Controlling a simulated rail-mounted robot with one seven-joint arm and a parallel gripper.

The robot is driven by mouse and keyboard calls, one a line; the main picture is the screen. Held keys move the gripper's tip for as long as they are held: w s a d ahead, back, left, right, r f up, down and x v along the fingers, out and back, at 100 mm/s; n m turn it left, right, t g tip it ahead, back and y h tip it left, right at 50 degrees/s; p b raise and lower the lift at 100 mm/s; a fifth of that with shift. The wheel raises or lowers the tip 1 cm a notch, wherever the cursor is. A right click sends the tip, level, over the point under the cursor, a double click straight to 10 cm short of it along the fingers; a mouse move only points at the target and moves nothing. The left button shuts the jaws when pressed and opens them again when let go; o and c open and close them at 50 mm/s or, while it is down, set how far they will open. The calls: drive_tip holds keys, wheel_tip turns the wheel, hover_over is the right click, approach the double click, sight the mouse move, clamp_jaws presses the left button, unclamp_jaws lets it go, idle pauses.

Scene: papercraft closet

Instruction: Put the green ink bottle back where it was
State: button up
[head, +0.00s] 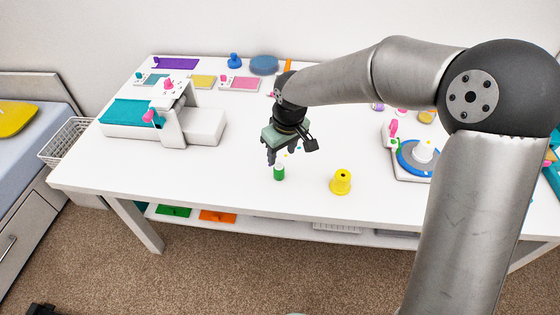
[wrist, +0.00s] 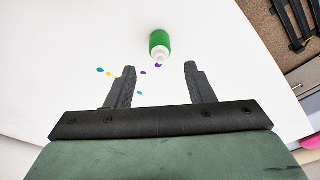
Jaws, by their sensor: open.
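My gripper (head: 287,152) is above and just behind the bottle in the head view. In the wrist view my gripper (wrist: 158,72) is open with nothing between its fingers.
A yellow spool-like object (head: 341,182) stands right of the bottle. Small coloured spots (wrist: 104,71) lie on the table nearby. A white and teal machine (head: 165,120) is at left, a blue turntable (head: 412,158) at right. The table between machine and bottle is clear.

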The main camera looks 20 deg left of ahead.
drive_tip(key=s+d+r+m+h, duration=0.1)
drive_tip(key=s+d+r+m, duration=0.15)
drive_tip(key=d, duration=0.35)
drive_tip(key=s+d+r+m, duration=0.1)
drive_tip(key=s+d, duration=0.3)
drive_tip(key=d, duration=0.3)
drive_tip(key=s+d+r+m+h, duration=0.1)
drive_tip(key=s+d+r+m, duration=0.1)
drive_tip(key=s+d, duration=0.3)
drive_tip(key=s+d+f+m+g, duration=0.1)
drive_tip(key=s+d+m, duration=0.3)
drive_tip(key=s+d, duration=0.5)
drive_tip(key=shift+s+d+y, duration=0.2)
drive_tip(key=shift+s+y, duration=0.2)
drive_tip(key=shift+s, duration=0.1)
drive_tip(key=shift+m, duration=0.25)
